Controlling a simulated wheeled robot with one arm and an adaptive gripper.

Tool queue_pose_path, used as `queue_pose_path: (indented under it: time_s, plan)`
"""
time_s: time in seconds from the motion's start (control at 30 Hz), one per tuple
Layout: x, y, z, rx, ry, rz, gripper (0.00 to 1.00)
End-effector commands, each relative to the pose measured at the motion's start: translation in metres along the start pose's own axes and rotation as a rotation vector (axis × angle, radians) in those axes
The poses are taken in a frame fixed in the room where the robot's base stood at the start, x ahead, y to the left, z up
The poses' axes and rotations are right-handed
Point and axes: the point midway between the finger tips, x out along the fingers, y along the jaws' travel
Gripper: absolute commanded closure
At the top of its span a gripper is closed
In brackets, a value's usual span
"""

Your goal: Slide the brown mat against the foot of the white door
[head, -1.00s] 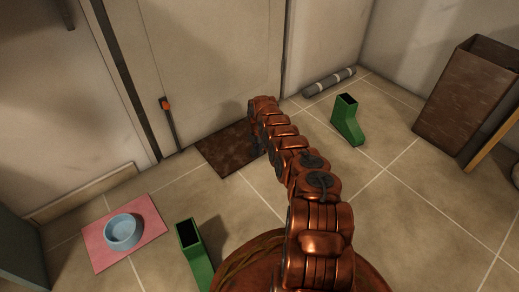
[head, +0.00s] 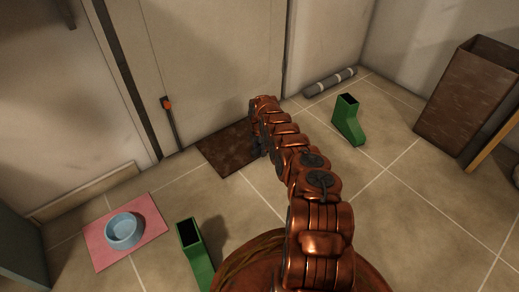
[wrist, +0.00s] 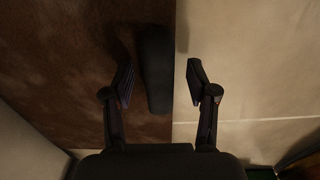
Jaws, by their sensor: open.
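The brown mat (head: 225,150) lies flat on the tiles at the foot of the white door (head: 195,60). Its far edge is close along the door's bottom; I cannot tell whether they touch. My gripper (head: 258,150) is low at the mat's right end, partly hidden by my arm. In the wrist view my gripper (wrist: 158,85) is open, with the brown mat (wrist: 70,60) under the left finger and bare tile under the right. A dark rounded bar (wrist: 157,70) stands between the fingers at the mat's edge, with gaps on both sides.
A green boot (head: 347,120) stands to the right and another green boot (head: 194,255) at the front left. A blue bowl (head: 123,231) sits on a pink mat (head: 150,213). A grey roll (head: 330,82) lies by the wall. A brown bin (head: 465,95) stands far right.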

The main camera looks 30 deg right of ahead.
Motion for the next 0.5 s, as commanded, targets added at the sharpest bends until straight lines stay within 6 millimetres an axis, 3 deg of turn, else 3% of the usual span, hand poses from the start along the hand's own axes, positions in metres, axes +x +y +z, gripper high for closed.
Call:
queue_pose_path:
  time_s: [0.27,0.5]
  plan:
    - [-0.006,0.000,0.001,0.000,0.000,-0.001,0.42]
    - [-0.026,0.000,0.002,0.001,-0.001,0.000,0.42]
